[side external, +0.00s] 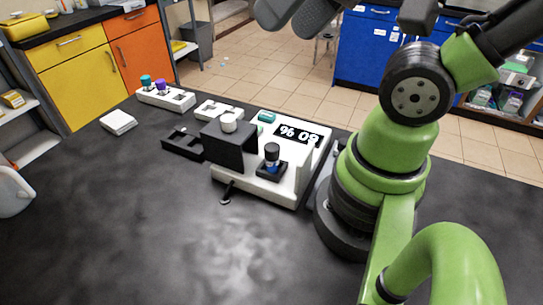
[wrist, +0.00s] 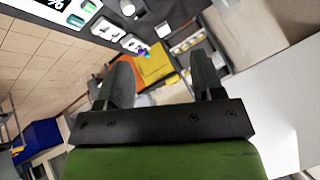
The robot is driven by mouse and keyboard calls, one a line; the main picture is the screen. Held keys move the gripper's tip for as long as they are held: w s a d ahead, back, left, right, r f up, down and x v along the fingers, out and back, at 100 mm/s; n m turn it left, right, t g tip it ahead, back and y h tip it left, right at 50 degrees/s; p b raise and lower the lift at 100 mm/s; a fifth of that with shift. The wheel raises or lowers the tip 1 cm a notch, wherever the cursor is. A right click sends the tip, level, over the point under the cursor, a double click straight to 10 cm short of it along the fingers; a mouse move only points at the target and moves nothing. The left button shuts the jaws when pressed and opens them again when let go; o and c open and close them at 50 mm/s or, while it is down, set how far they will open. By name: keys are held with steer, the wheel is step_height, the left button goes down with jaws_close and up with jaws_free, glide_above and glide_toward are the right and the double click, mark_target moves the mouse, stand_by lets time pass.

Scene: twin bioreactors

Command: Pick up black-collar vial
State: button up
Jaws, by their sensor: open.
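A small vial with a black top and a blue and white body (side external: 272,156) stands upright in a black square holder on the white device (side external: 285,188) in the side view. It looks like the black-collar vial; I cannot make it out in the wrist view. My gripper (side external: 292,20) is at the top edge of the side view, high above the bench and apart from the vial. In the wrist view my gripper (wrist: 163,75) has its two fingers spread with nothing between them.
A black block (side external: 228,145) with a white round top stands beside the vial on the device. A white rack (side external: 180,101) holds teal- and purple-capped vials at the back left. A black tray (side external: 180,145) and a white box (side external: 118,122) lie nearby. The front bench is clear.

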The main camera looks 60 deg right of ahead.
steer(key=shift+w, duration=0.1)
steer(key=n+g+h, duration=0.2)
steer(key=n+g, duration=0.5)
glide_above(272, 147)
steer(key=w, duration=0.1)
steer(key=f, duration=1.5)
steer(key=shift+w+d+f, duration=0.1)
steer(key=shift+d+f, duration=0.1)
steer(key=shift+f, duration=2.7)
steer(key=f, duration=0.2)
steer(key=s+f, duration=0.1)
steer(key=f, duration=0.1)
steer(key=shift+s+a+f, duration=0.15)
steer(key=shift+f, duration=0.45)
steer(key=shift+c, duration=0.3)
